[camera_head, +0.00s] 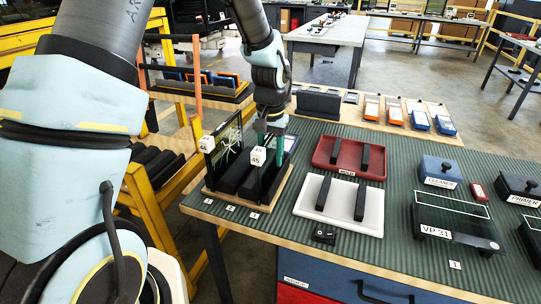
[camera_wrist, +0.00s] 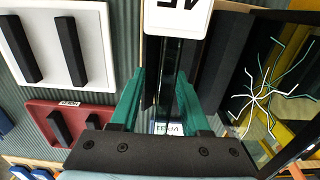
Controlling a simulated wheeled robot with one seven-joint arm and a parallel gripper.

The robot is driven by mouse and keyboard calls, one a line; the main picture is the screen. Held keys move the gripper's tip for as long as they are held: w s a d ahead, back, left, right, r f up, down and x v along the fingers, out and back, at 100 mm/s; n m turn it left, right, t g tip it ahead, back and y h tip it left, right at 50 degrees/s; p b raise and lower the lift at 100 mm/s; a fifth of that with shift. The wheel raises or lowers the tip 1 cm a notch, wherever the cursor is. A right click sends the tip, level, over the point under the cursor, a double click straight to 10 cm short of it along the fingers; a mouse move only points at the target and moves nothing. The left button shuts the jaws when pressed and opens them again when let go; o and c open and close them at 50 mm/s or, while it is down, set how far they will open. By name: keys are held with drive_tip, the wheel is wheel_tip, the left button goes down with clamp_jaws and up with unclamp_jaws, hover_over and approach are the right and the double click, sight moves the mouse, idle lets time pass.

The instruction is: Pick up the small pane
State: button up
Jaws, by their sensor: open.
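My gripper (camera_wrist: 160,82) points down over the slotted rack (camera_head: 238,207) on the table's left end. In the wrist view its green fingers are open, one on each side of a dark pane (camera_wrist: 167,60) seen nearly edge-on. A label reading about VP33 (camera_wrist: 167,128) shows between the fingers. A white tag marked 45 (camera_head: 258,156) is at the pane's near end and hides part of it in the head view. I cannot tell whether the fingers touch the pane. A cracked pane (camera_wrist: 270,85) with white star lines stands upright in the same rack, on its left side.
A red tray (camera_head: 322,153) and a white tray (camera_head: 312,210), each with two black bars, lie right of the rack. A glass pane labelled VP 31 (camera_head: 460,222) lies farther right. Yellow trolley rails (camera_head: 150,215) stand left. A black padded block (camera_head: 318,104) is behind.

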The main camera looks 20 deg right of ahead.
drive_tip(key=shift+f, duration=0.3)
drive_tip(key=shift+c, duration=0.3)
clamp_jaws()
idle(0.9)
